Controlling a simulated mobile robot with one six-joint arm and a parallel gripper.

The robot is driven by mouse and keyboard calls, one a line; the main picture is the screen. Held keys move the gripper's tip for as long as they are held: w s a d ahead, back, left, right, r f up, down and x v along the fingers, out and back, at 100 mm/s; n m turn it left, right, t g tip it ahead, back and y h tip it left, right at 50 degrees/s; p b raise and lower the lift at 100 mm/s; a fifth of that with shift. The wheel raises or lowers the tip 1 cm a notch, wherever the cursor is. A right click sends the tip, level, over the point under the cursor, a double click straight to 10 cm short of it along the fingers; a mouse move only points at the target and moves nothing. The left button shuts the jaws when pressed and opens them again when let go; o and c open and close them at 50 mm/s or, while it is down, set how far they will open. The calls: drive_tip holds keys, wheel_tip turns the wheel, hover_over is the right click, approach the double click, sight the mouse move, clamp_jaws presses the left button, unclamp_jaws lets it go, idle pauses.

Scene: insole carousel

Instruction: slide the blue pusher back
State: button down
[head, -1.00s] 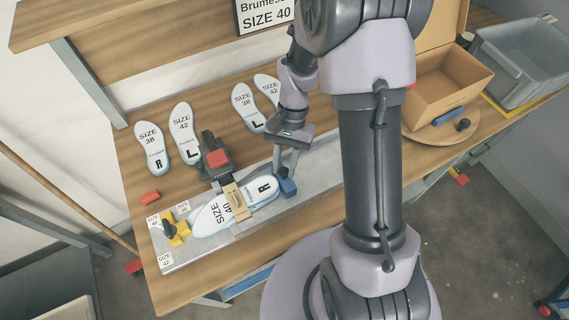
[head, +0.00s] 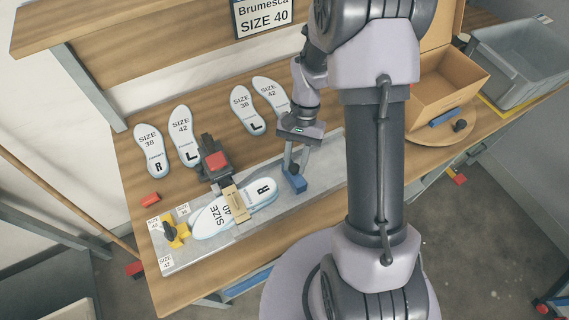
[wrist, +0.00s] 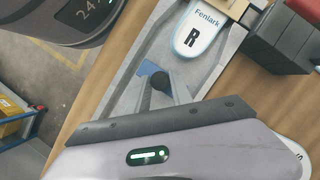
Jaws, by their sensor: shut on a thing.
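The blue pusher (head: 294,182) sits on the grey fixture plate (head: 322,165), right of the size 40 insole. In the wrist view the pusher (wrist: 146,70) shows as a blue piece with a dark round knob (wrist: 160,81). My gripper (head: 292,168) is shut on the pusher's knob from above; it also shows in the wrist view (wrist: 165,88). The white size 40 right insole (head: 232,210) lies on the plate under a tan crosspiece (head: 237,200). A clear gap lies between the insole's heel and the pusher. The insole's heel shows in the wrist view (wrist: 197,42).
A dark clamp block with a red top (head: 216,162) stands behind the insole. A yellow stop (head: 176,230) with size labels is at the plate's left end. Several other insoles lie at the back. An open cardboard box (head: 445,85) and a grey bin (head: 520,65) stand right.

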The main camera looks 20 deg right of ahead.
drive_tip(key=d+p, duration=0.1)
drive_tip(key=d, duration=0.5)
drive_tip(key=w+d+p, duration=0.1)
drive_tip(key=d+p, duration=0.1)
drive_tip(key=d, duration=0.5)
drive_tip(key=w+d+p, duration=0.1)
drive_tip(key=d, duration=0.5)
drive_tip(key=shift+w+d+r+p, duration=0.1)
drive_tip(key=shift+w+d+p, duration=0.05)
drive_tip(key=shift+w+p, duration=0.15)
drive_tip(key=c, duration=1.5)
unclamp_jaws()
drive_tip(key=shift+d, duration=0.1)
drive_tip(key=o, duration=0.4)
drive_tip(key=shift+d, duration=0.15)
drive_tip(key=shift+c, duration=0.2)
drive_tip(key=shift+r, duration=0.1)
drive_tip(key=p+v, duration=0.4)
drive_tip(key=v, duration=1.3)
drive_tip(key=shift+w, duration=0.15)
